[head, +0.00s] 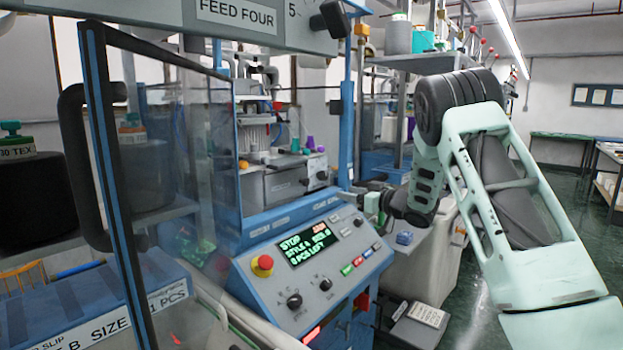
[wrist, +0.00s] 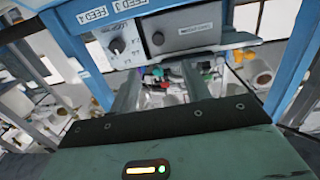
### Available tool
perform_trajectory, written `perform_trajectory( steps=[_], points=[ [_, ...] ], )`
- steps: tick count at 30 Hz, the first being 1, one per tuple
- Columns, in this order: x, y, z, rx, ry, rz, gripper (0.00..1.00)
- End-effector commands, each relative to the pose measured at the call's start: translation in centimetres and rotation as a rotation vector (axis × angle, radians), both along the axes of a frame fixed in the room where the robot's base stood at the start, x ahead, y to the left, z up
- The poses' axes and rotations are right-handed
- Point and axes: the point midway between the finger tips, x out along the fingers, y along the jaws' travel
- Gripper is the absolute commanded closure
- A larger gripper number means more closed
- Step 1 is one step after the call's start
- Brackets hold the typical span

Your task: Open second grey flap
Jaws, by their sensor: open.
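No part is clearly marked as the second grey flap, and I cannot tell which one it is. In the wrist view a grey box front (wrist: 190,32) with a round knob and a small label lies beyond my fingers. A lighter panel (wrist: 120,44) with a dial is at its left. My gripper (wrist: 160,82) is open, its two grey fingers apart with nothing seen held between them. In the head view my arm reaches in from the right, its end beside the machine. A grey box (head: 283,186) stands behind the control panel there.
The blue control panel (head: 313,262) has a red stop knob (head: 262,265) and a lit display. A clear door (head: 165,170) with a black handle (head: 82,165) stands at left. A grey FEED FOUR panel (head: 237,14) hangs above. Green floor (head: 480,310) shows at right.

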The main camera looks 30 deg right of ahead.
Motion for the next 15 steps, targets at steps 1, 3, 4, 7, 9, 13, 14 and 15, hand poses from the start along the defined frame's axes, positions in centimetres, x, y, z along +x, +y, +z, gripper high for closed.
perform_trajectory(
  steps=[1, 3, 4, 7, 9, 13, 14, 15],
  points=[
    [-0.4, -0.9, 0.0, 0.003, -0.008, 0.016, 0.53],
    [-0.7, -1.5, 0.1, 0.007, -0.019, 0.034, 0.53],
    [-0.7, -1.5, 0.0, 0.007, -0.020, 0.039, 0.53],
    [0.0, -1.3, 0.1, 0.007, -0.023, 0.046, 0.53],
    [0.9, -1.0, 0.2, 0.009, -0.023, 0.046, 0.53],
    [3.2, -0.1, 0.3, 0.009, -0.023, 0.046, 0.53],
    [3.8, 0.2, 0.2, 0.007, -0.023, 0.047, 0.53],
    [4.6, 0.5, 0.3, 0.008, -0.023, 0.047, 0.53]
  ],
)
